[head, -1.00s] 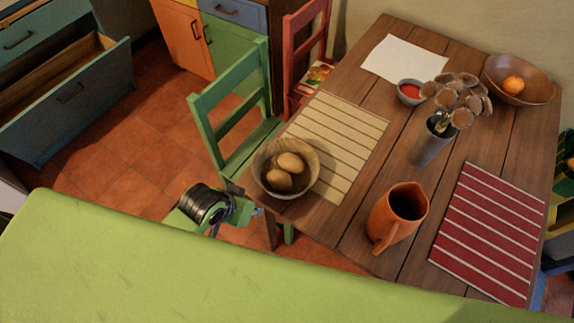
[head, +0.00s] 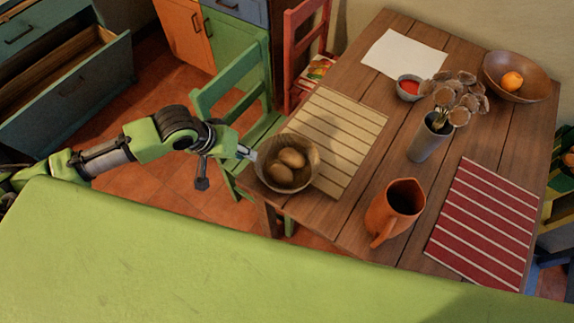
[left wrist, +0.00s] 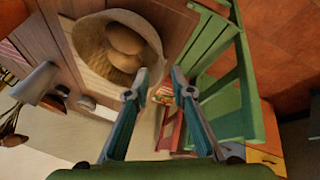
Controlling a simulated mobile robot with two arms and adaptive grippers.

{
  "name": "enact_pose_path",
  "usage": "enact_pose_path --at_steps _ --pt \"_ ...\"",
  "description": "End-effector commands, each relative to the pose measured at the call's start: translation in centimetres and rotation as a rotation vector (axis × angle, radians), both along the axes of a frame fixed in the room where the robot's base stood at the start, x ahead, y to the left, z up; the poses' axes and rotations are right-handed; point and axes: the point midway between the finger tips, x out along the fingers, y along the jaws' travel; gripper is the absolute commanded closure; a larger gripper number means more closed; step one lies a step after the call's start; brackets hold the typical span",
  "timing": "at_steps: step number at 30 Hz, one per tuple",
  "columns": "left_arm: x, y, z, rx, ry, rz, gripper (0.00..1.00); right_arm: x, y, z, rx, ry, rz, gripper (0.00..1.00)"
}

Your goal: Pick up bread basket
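The bread basket (head: 308,176) is a round, tan woven bowl with brown rolls (head: 291,157) in it. It stands upright at the near left corner of the wooden table, partly over the beige striped mat. My left gripper (head: 246,153) is just left of its rim. In the left wrist view the basket (left wrist: 88,42) is at the upper left. There the two fingers of my left gripper (left wrist: 160,92) are apart with nothing between them. One fingertip overlaps the basket's rim in the picture; I cannot tell whether they touch. My right gripper is not in view.
An orange jug (head: 396,212), a grey vase (head: 427,140) of dried stems, a small red-filled bowl (head: 409,88) and a wooden fruit bowl (head: 535,92) stand on the table (head: 340,215). A green chair (head: 232,82) is close behind my left arm.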

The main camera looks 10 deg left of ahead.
Motion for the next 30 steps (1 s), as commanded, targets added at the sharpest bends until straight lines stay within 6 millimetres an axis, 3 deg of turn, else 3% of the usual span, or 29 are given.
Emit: enact_pose_path --at_steps 7,17,24,30 --pt "1.8 -1.1 -3.8 -0.001 -0.001 0.001 0.78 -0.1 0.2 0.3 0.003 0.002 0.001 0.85" --pt "2.8 -1.6 -5.7 0.000 0.000 -0.001 0.78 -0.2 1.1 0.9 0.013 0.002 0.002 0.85" --pt "4.1 -2.3 -8.3 0.001 -0.001 -0.002 0.78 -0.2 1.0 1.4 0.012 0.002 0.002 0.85" --pt "4.4 -2.5 -9.2 0.003 -0.003 -0.003 0.78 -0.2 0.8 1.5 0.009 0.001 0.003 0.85"
